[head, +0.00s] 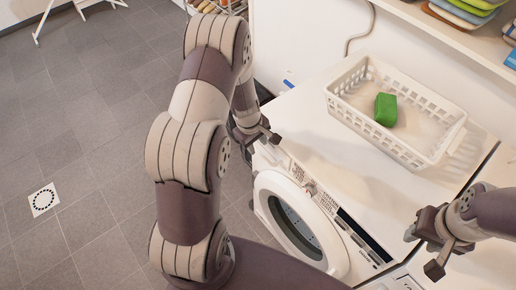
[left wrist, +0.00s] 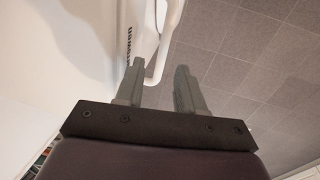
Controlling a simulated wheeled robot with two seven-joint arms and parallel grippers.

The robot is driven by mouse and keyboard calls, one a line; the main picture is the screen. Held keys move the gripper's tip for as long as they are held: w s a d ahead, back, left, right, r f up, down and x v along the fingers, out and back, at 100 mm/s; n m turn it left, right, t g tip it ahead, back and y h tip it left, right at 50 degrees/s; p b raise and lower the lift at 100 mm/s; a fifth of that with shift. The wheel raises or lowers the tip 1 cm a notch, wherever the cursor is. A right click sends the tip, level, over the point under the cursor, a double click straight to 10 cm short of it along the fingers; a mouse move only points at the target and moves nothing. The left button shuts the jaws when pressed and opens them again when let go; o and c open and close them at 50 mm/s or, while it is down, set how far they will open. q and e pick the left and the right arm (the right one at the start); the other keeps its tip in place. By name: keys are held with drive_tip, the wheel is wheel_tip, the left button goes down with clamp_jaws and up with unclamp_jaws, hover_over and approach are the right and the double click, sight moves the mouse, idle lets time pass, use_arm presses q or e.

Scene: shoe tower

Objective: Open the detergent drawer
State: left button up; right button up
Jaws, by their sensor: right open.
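The white washing machine (head: 337,151) stands in the middle right of the head view, its front panel angled towards me. The detergent drawer (head: 286,164) appears to be the printed section at the panel's left end; it looks closed. My left gripper (head: 265,136) is beside the machine's top left front corner. In the left wrist view its fingers (left wrist: 160,72) are apart, with a curved white part (left wrist: 157,62) showing between or just beyond the tips; I cannot tell if they touch. My right gripper (head: 424,252) is open and empty by the panel's right end.
A white basket (head: 440,150) holding a green block (head: 386,109) stands on the machine. The round door (head: 298,222) is below the panel. A shelf (head: 455,38) with folded items is at the upper right.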

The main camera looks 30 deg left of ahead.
use_arm(q)
drive_tip(key=f, duration=0.2)
drive_tip(key=shift+w+a+f, duration=0.15)
drive_tip(key=shift+w+f, duration=0.1)
drive_tip(key=shift+f, duration=0.05)
use_arm(e)
drive_tip(key=shift+a+f, duration=0.15)
drive_tip(key=shift+f, duration=0.15)
use_arm(q)
clamp_jaws()
drive_tip(key=shift+s, duration=0.1)
